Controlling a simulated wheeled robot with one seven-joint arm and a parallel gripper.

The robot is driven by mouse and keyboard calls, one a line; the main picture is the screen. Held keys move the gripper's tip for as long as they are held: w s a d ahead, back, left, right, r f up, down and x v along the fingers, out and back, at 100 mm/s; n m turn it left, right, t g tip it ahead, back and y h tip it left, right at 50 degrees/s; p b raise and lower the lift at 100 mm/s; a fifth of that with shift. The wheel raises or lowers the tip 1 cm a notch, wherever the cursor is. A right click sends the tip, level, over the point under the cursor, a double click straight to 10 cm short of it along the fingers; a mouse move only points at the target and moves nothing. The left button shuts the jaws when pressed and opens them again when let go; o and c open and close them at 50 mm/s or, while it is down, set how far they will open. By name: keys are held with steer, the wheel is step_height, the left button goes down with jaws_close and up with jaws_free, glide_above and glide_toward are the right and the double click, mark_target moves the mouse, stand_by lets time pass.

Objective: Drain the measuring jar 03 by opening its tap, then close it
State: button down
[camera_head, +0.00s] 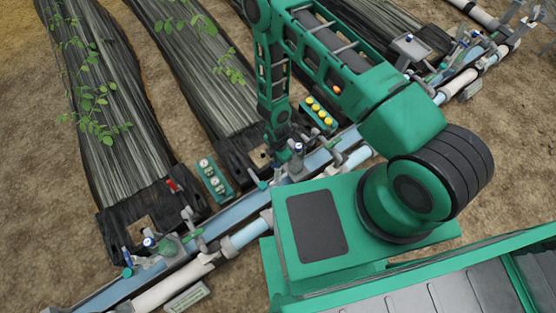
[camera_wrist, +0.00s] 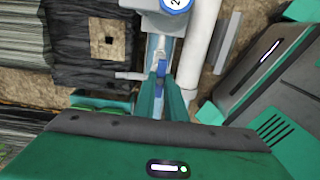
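My gripper (camera_wrist: 161,78) points down at the pipe line in the wrist view, with its two green fingers close together. A small blue piece, perhaps a tap handle (camera_wrist: 161,67), shows at the fingertips. I cannot tell whether the fingers grip it or only stand around it. A blue-rimmed round cap (camera_wrist: 175,4) with a partly cut number, seemingly 2, is just beyond. In the head view my gripper reaches down at the middle of the line, mostly hidden by my arm. Several small blue-topped fittings (camera_head: 149,242) stand along the line. No label reading 03 is legible, and no jar's liquid level can be made out.
A white pipe (camera_wrist: 203,45) runs right of the fingers. A block with round gauges (camera_head: 213,180) and one with yellow knobs (camera_head: 319,113) lie beside the line. Plastic-covered plant beds (camera_head: 125,130) lie behind, with bare soil between them.

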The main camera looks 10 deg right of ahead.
steer(key=shift+m, duration=0.5)
steer(key=m, duration=0.4)
steer(key=shift+w+m, duration=0.1)
steer(key=shift+m, duration=0.3)
steer(key=m, duration=0.9)
steer(key=shift+w+a+m, duration=0.1)
steer(key=shift+m, duration=1.4)
steer(key=shift+w, duration=0.1)
steer(key=c, duration=1.8)
jaws_free()
steer(key=shift+s, duration=0.2)
